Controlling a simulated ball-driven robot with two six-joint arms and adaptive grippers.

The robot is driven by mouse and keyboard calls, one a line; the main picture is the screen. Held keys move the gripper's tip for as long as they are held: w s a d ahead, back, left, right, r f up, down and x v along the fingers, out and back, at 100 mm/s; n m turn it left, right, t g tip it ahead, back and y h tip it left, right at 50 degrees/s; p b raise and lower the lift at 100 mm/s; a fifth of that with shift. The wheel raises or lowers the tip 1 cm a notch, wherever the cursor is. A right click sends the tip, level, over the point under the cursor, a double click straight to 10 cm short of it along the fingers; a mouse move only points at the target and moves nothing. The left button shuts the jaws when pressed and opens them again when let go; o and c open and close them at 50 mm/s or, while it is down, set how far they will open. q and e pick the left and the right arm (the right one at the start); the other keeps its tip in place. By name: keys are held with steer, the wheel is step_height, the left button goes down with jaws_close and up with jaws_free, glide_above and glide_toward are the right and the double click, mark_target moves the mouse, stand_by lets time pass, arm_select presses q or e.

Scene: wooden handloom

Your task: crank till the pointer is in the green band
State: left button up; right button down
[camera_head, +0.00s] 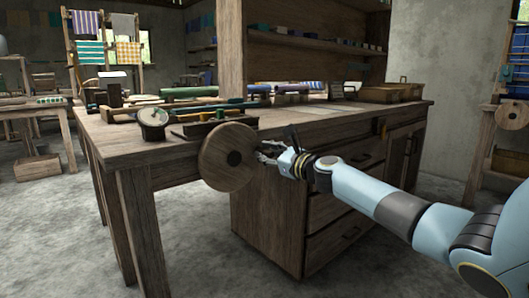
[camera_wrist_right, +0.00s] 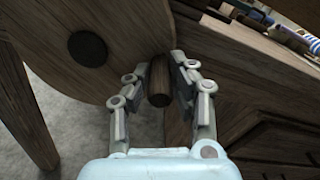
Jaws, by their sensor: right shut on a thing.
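The crank is a round wooden wheel (camera_head: 229,157) with a dark hub, on the front of the workbench. It also fills the upper left of the right wrist view (camera_wrist_right: 75,75). My right gripper (camera_head: 269,153) is at the wheel's right edge. In the right wrist view its two fingers are shut on the wooden crank handle (camera_wrist_right: 158,85), a short peg near the wheel's rim. A small round dial with a pale face (camera_head: 153,117) sits on the bench top left of the wheel. Its pointer and green band are too small to make out. My left gripper is not in view.
The workbench (camera_head: 150,155) carries rods, rolls and small tools along its top. Drawers (camera_head: 335,205) lie below and right of the wheel, close to my right arm. A wooden post (camera_head: 231,48) rises behind the wheel. The concrete floor at front left is clear.

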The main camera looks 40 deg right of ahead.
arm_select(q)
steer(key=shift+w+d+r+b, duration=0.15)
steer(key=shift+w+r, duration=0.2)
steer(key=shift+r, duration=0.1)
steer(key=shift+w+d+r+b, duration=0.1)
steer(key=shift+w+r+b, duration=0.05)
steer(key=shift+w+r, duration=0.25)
arm_select(e)
steer(key=shift+d+f+m, duration=0.1)
steer(key=shift+f+m, duration=0.7)
steer(key=shift+m, duration=0.2)
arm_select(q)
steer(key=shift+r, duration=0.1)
arm_select(e)
steer(key=c, duration=1.2)
jaws_free()
steer(key=shift+o, duration=0.2)
steer(key=s, duration=0.7)
steer(key=shift+s+d, duration=0.25)
steer(key=shift+f, duration=0.1)
